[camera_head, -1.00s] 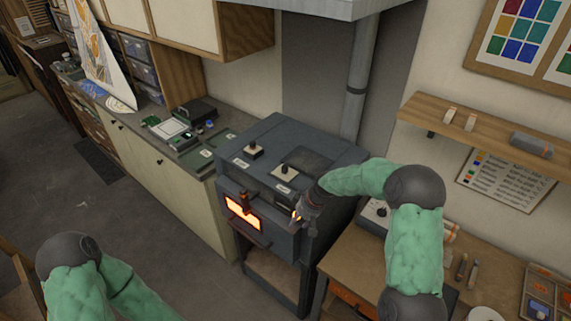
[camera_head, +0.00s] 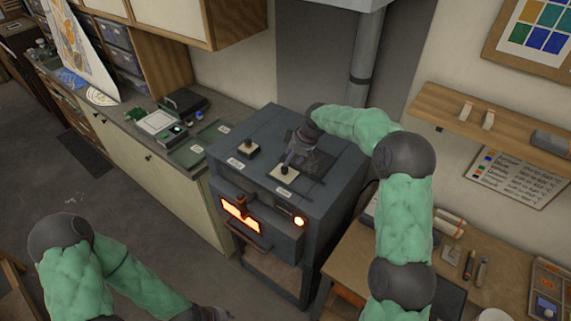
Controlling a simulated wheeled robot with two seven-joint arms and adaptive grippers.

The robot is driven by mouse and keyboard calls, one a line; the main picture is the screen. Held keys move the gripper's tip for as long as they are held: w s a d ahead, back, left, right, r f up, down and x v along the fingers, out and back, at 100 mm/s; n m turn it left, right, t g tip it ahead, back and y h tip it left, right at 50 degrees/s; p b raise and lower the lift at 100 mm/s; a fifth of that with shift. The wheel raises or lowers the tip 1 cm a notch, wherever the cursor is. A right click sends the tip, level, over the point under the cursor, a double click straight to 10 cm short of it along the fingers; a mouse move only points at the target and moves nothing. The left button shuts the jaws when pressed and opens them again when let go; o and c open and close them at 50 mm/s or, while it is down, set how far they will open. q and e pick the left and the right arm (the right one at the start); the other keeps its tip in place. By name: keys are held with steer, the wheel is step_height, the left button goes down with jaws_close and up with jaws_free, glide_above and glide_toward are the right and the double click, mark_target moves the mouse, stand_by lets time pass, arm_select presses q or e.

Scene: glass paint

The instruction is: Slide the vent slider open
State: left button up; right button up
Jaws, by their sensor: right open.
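The dark grey kiln (camera_head: 262,208) stands in the middle. The labels are too small to read, so I cannot tell which one is the vent slider. My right gripper (camera_head: 288,161) is open, pointing down over the kiln top beside the front-right knob. I cannot tell whether it touches the knob. My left gripper (camera_head: 217,314) shows only as a dark piece at the bottom edge.
The kiln front has a glowing window (camera_head: 240,213) and a round glowing spot (camera_head: 299,221). A flue pipe (camera_head: 363,65) rises behind. A counter (camera_head: 140,135) with tools stands left, and a wooden workbench (camera_head: 400,265) stands right.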

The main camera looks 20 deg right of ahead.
mark_target(286, 168)
steer(key=x, duration=0.3)
steer(key=p+x, duration=0.1)
steer(key=x, duration=0.1)
steer(key=shift+w+f, duration=0.25)
steer(key=shift+w, duration=0.3)
steer(key=shift+a+f, duration=0.2)
steer(key=shift+f, duration=0.55)
steer(key=shift+w+f, duration=0.25)
steer(key=shift+f, duration=0.1)
steer(key=shift+s+r, duration=0.1)
steer(key=shift+s, duration=0.05)
steer(key=c, duration=0.8)
jaws_close()
